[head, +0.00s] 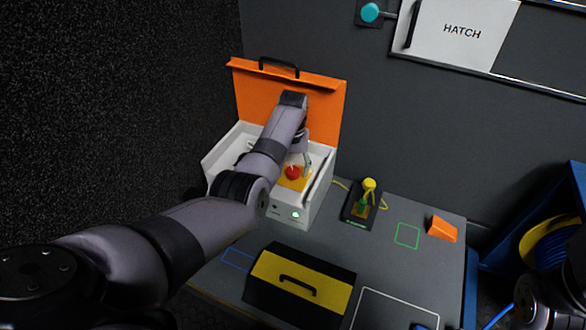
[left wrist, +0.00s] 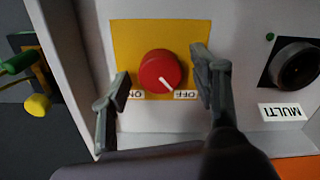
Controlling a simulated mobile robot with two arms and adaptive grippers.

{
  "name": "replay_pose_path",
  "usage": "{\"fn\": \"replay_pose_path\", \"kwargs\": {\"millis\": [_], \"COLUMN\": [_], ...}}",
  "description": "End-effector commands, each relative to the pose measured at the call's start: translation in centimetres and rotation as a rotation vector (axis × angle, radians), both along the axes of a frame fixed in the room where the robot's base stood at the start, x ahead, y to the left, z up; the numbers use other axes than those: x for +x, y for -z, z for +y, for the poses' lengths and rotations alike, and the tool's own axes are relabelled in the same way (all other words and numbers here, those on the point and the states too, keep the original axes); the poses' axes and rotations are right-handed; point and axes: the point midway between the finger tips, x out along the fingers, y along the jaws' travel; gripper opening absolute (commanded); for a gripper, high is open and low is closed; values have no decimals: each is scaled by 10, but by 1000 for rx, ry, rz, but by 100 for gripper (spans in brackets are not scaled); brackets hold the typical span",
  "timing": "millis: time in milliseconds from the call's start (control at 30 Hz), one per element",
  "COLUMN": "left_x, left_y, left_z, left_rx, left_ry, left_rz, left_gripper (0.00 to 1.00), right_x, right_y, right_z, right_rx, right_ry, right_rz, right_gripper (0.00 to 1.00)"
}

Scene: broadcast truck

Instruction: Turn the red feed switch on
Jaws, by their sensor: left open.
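The red feed switch (head: 292,172) is a round knob on a yellow plate (head: 302,183) inside a white box (head: 313,207). In the left wrist view the red knob (left wrist: 155,68) has a white pointer line slanting toward the OFF label (left wrist: 186,94). The ON label (left wrist: 137,95) is beside it, and both read upside down. My left gripper (left wrist: 163,80) is open, with one finger on each side of the knob and a visible gap to it. In the head view my left arm partly covers the box. My right gripper does not show.
The box's orange lid (head: 320,105) stands open behind it. A black MULTI knob (left wrist: 297,65) is beside the yellow plate. A small black stand with a yellow-topped plug (head: 369,185) is right of the box. A yellow-and-black case (head: 322,275) lies in front.

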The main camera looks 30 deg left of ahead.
Motion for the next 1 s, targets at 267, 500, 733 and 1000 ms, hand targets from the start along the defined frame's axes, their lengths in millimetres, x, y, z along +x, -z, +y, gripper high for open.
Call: {"fn": "replay_pose_path", "kwargs": {"millis": [267, 500, 733, 1000], "left_x": [0, 0, 0, 0], "left_y": [0, 0, 0, -1], "left_z": [0, 0, 0, 0], "left_rx": [0, 0, 0, 1], "left_ry": [0, 0, 0, 13], "left_rz": [0, 0, 0, 0], "left_gripper": [43, 27, 12, 8], "right_x": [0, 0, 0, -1], "right_y": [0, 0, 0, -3], "right_z": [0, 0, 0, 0], "right_rx": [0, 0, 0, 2], "right_ry": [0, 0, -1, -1], "right_rz": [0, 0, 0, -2], "right_gripper": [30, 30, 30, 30]}}
